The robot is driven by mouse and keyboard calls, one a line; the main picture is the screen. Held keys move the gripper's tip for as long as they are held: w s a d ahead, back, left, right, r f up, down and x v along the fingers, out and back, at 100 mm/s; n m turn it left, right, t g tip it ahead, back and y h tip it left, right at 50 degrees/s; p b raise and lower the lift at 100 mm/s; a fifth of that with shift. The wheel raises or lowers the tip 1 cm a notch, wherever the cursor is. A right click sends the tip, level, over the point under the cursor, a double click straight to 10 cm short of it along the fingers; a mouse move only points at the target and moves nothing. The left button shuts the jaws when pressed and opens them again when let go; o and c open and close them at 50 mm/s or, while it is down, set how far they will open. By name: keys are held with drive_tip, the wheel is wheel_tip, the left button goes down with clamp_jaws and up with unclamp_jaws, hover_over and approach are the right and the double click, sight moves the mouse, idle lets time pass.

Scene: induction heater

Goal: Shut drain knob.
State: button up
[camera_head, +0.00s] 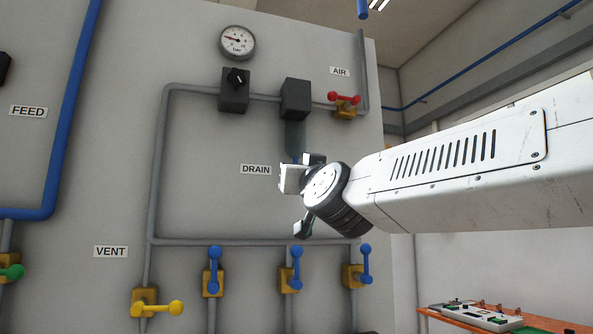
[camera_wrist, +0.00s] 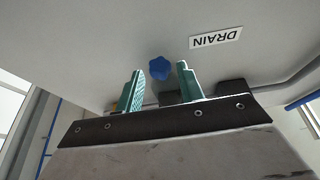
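The drain knob is a small blue lobed knob (camera_wrist: 159,68) on the grey panel, near the upside-down DRAIN label (camera_wrist: 216,38) in the wrist view. In the head view my gripper and wrist hide nearly all of it, just right of the DRAIN label (camera_head: 256,169). My gripper (camera_head: 296,203) is in front of the panel with its fingers apart. In the wrist view the knob appears between the two teal fingertips, with clear space on both sides. No contact shows, and the remaining depth to the knob cannot be told.
Blue-handled valves (camera_head: 214,270) stand in a row below my gripper, with a yellow-handled valve (camera_head: 158,306) at their left. A dark box (camera_head: 295,99) and a red-handled valve (camera_head: 344,104) are above. Grey pipes (camera_head: 155,180) run along the panel.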

drive_tip(key=v, duration=0.5)
drive_tip(key=shift+s+d+f, duration=0.1)
drive_tip(key=shift+s+f, duration=0.1)
drive_tip(key=shift+s, duration=0.1)
drive_tip(key=s+d+f+g+h, duration=0.1)
drive_tip(key=s+d+f+g, duration=0.25)
drive_tip(key=f, duration=0.55)
drive_tip(key=s+d+f+n+g, duration=0.15)
drive_tip(key=d+f+g, duration=0.25)
drive_tip(key=f, duration=0.5)
drive_tip(key=s+d+f+m+g+h, duration=0.1)
drive_tip(key=s+d+f+g, duration=0.25)
drive_tip(key=f, duration=0.55)
drive_tip(key=s+d+f+m+g+h, duration=0.1)
drive_tip(key=s+d+f+g+h, duration=0.1)
drive_tip(key=s+d+f+g, duration=0.2)
drive_tip(key=s+d+f+m+g+h, duration=0.1)
drive_tip(key=s+d+f+g, duration=0.4)
drive_tip(key=s+f, duration=0.8)
drive_tip(key=s+d+m, duration=0.1)
drive_tip(key=s+d, duration=0.1)
drive_tip(key=s, duration=0.1)
drive_tip(key=shift+d+g+h, duration=0.3)
drive_tip(key=shift+d+h, duration=0.05)
drive_tip(key=shift+h, duration=0.05)
drive_tip(key=shift+w+m, duration=0.1)
drive_tip(key=shift+m, duration=0.15)
